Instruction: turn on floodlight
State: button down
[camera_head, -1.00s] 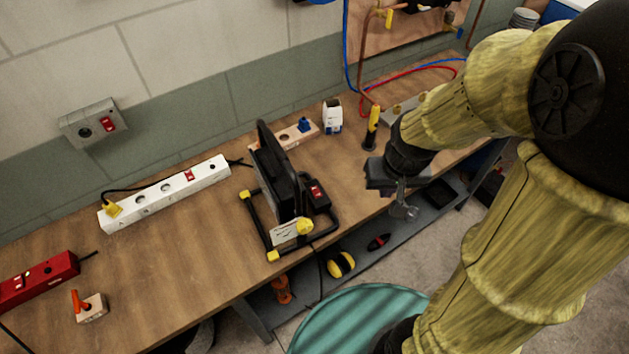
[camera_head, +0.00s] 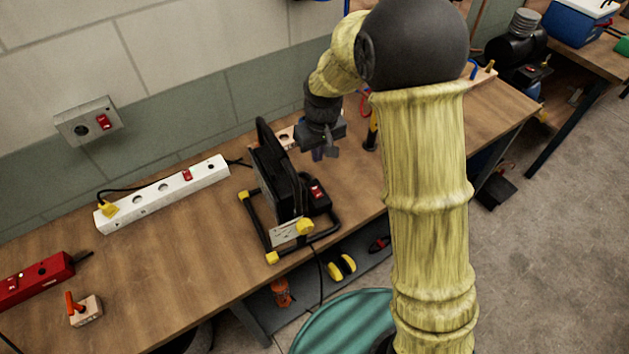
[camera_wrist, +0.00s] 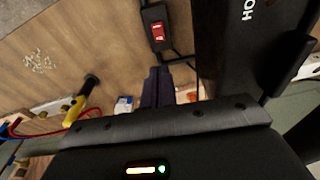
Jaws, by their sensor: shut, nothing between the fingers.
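The floodlight (camera_head: 274,170) is black with a tube frame and yellow feet, and stands on the workbench. Its red rocker switch (camera_head: 316,190) sits in a black box on its right side. In the wrist view the red switch (camera_wrist: 157,31) shows near the top middle, with the dark floodlight body (camera_wrist: 240,45) to its right. My gripper (camera_head: 325,152) is above the bench, just behind and right of the switch box in the head view. Its dark fingers (camera_wrist: 156,88) are together and empty in the wrist view, apart from the switch.
A white power strip (camera_head: 150,200) with a red switch lies left of the floodlight. A wall socket (camera_head: 88,122) with a red switch is above it. A yellow-handled tool (camera_head: 371,135) stands right of my gripper. A red box (camera_head: 38,280) is at the left.

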aim_at(314, 187)
jog(key=f+p, duration=0.1)
jog(key=f, duration=0.3)
jog(key=w+f+p, duration=0.1)
jog(key=f, duration=0.4)
jog(key=f+p, duration=0.1)
jog(key=f, duration=0.3)
jog(key=shift+w+a+f+p, duration=0.2)
jog(key=shift+w+a+p, duration=0.05)
jog(key=shift+a+p, duration=0.15)
jog(key=shift+f, duration=0.15)
jog(key=shift+f+b, duration=0.25)
jog(key=shift+b, duration=0.1)
jog(key=shift+r, duration=0.1)
jog(key=shift+s+d+r, duration=0.2)
jog(key=shift+s+d, duration=0.15)
jog(key=shift+s, duration=0.3)
jog(key=shift+r, duration=0.1)
